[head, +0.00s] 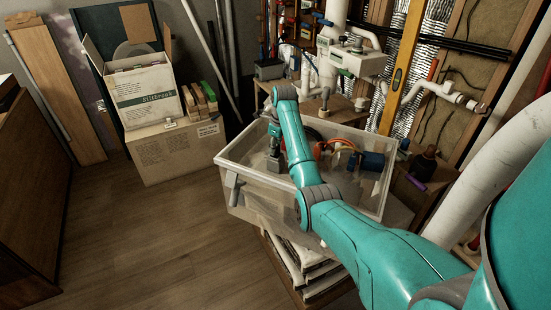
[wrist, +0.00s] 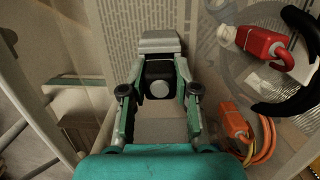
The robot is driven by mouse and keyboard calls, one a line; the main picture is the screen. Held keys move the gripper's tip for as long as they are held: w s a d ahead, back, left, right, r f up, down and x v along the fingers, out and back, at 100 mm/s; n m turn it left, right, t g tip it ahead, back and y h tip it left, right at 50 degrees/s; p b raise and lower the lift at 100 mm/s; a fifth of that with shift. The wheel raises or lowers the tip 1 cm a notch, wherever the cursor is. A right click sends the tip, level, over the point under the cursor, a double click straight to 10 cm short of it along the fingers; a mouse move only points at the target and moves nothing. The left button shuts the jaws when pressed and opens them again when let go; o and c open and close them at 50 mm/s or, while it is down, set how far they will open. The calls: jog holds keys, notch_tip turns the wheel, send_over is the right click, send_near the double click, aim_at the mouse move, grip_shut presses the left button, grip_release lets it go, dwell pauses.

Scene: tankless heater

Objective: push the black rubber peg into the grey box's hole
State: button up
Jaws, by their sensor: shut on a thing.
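My gripper (head: 273,160) points down inside the clear plastic bin and also shows in the wrist view (wrist: 160,92). A light grey block (wrist: 160,42) shows just beyond the fingertips in the wrist view and may be the grey box. I see no hole in it. Whether the black piece touches the block or sits in it, I cannot tell. In the head view the held piece is too small to make out.
The clear bin (head: 237,166) has raised walls around my gripper. Newspaper lines it. A red and white plug (wrist: 255,42) and an orange connector with cables (wrist: 236,122) lie to the right. Floor at left is free.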

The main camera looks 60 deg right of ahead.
aim_at(277, 146)
jog(key=o, duration=1.1)
jog(key=r, duration=0.5)
jog(key=s+r, duration=0.1)
jog(key=r, duration=0.1)
jog(key=shift+r, duration=0.15)
